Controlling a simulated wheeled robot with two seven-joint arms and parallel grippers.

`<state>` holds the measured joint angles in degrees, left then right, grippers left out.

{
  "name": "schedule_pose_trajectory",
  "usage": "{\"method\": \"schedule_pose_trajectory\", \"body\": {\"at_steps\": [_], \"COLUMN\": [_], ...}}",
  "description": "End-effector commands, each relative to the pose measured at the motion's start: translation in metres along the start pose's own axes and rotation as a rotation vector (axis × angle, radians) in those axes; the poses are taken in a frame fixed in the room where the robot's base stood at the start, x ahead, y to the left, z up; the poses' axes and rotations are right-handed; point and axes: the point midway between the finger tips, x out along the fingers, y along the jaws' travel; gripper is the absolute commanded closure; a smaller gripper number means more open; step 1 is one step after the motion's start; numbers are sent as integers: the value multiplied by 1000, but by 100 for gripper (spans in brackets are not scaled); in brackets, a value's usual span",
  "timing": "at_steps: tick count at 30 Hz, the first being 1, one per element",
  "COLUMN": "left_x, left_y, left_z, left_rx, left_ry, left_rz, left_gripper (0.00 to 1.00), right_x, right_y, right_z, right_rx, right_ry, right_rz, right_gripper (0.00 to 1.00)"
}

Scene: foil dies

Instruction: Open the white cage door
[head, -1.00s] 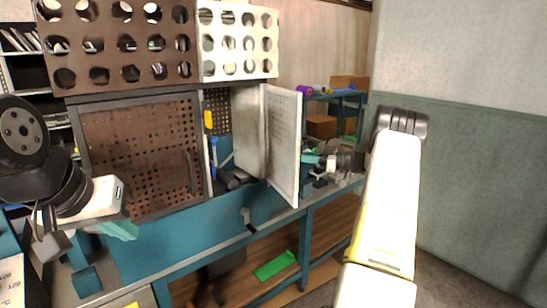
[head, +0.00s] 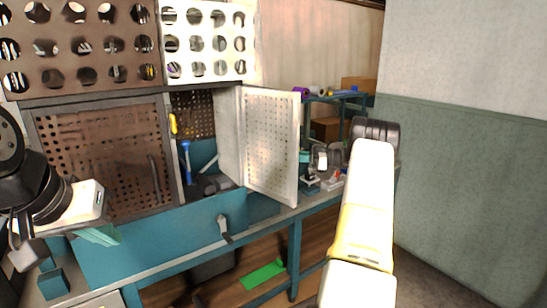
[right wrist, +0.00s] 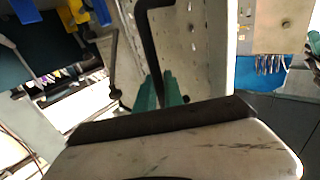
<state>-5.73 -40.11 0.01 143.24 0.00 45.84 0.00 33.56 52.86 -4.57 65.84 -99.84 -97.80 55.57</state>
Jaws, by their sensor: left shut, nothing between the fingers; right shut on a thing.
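The white cage door (head: 270,145) is a perforated panel that stands swung open, out from the right side of the cage. The inside of the cage shows to its left. My right gripper (head: 306,157) is at the door's far right side in the head view, partly hidden behind the door's edge. In the right wrist view its teal fingers (right wrist: 160,92) are shut on the dark bar handle (right wrist: 149,45) in front of the perforated door panel (right wrist: 198,45). My left gripper (head: 100,235) is shut and empty, low at the left in front of the bench.
A brown perforated door (head: 105,160) closes the left cage section. Tools with a blue handle (head: 186,160) lie inside the open section. The teal workbench (head: 165,250) runs below. A grey-green wall (head: 460,180) stands at the right, with floor room before it.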

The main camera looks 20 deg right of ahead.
Motion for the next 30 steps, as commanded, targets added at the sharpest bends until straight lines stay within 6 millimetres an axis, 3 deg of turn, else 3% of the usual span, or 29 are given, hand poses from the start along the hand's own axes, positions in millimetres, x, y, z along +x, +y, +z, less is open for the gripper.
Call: {"method": "schedule_pose_trajectory", "body": {"at_steps": [10, 11, 14, 24, 30], "left_x": [0, 0, 0, 0, 0], "left_y": [0, 0, 0, 0, 0], "left_z": [0, 0, 0, 0, 0], "left_rx": [0, 0, 0, 0, 0], "left_ry": [0, 0, 0, 0, 0], "left_rz": [0, 0, 0, 0, 0], "left_gripper": [100, 100, 100, 100, 100], "right_x": [1, 1, 1, -2, -29], "right_y": [0, 0, 0, 0, 1], "right_z": [-2, -2, -2, 0, 0], "right_rx": [-1, -1, -1, 0, 0], "right_ry": [4, 4, 3, 1, 0], "right_rz": [-4, -4, -4, -1, 1], "right_gripper": [100, 84, 66, 66, 66]}}
